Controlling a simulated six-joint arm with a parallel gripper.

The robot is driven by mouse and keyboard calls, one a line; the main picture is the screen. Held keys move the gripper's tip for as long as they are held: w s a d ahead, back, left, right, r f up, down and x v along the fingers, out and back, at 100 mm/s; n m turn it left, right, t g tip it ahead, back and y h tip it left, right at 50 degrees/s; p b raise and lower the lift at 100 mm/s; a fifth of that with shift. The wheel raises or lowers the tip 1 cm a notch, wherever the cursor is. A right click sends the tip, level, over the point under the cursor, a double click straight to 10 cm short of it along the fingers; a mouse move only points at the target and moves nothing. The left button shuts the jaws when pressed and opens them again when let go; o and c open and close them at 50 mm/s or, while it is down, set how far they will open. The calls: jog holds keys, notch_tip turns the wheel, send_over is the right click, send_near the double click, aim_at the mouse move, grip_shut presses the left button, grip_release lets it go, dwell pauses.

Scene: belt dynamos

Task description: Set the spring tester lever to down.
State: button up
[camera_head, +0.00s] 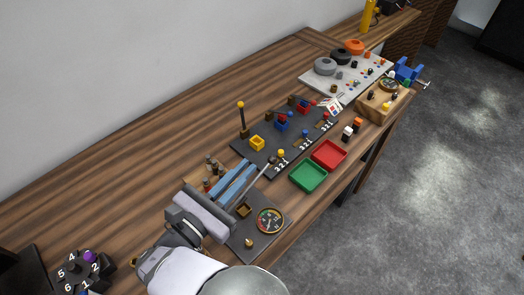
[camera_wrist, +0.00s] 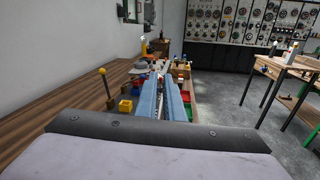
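The spring tester appears to be the dark plate (camera_head: 257,246) near my arm, with a round black-faced gauge (camera_head: 270,221), a small brass knob and a square brass piece. A thin grey rod, which looks like its lever (camera_head: 258,179), slants up and away from the plate towards the back right. My gripper (camera_head: 237,164) has two long blue fingers, apart with a narrow gap, just left of the rod. No contact with the rod is clear. In the wrist view the gripper (camera_wrist: 159,80) shows nothing clearly held. My gripper hides part of the plate's left side.
A dark board (camera_head: 263,151) with a yellow-topped upright post (camera_head: 241,118) and coloured blocks lies beyond. Green (camera_head: 308,176) and red (camera_head: 329,154) trays lie along the front edge. A numbered dial box (camera_head: 82,268) is at lower left. The table's back left is clear.

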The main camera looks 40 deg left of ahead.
jog(key=w, duration=0.2)
jog(key=w+d+r+m+h, duration=0.1)
jog(key=w+r+m+h, duration=0.1)
jog(key=w, duration=0.1)
jog(key=shift+w+d+r, duration=0.1)
jog(key=shift+w+d, duration=0.2)
jog(key=shift+d, duration=0.1)
grip_shut()
jog(key=w+d+r+m+g+h, duration=0.1)
jog(key=w+d+r+m+h, duration=0.45)
jog(key=w+r, duration=0.4)
jog(key=m+g+y, duration=0.7)
jog(key=m+g, duration=0.4)
jog(key=g, duration=0.2)
send_over(272, 158)
jog(key=s+d, duration=0.3)
jog(key=s, duration=0.2)
jog(key=shift+h, duration=0.25)
jog(key=p+x, duration=0.1)
jog(key=x, duration=0.3)
jog(key=p+x, duration=0.1)
jog(key=x, duration=0.4)
jog(key=p+x, duration=0.1)
jog(key=x, duration=0.3)
jog(key=shift+s+a+f, duration=0.15)
jog(key=shift+f, duration=0.25)
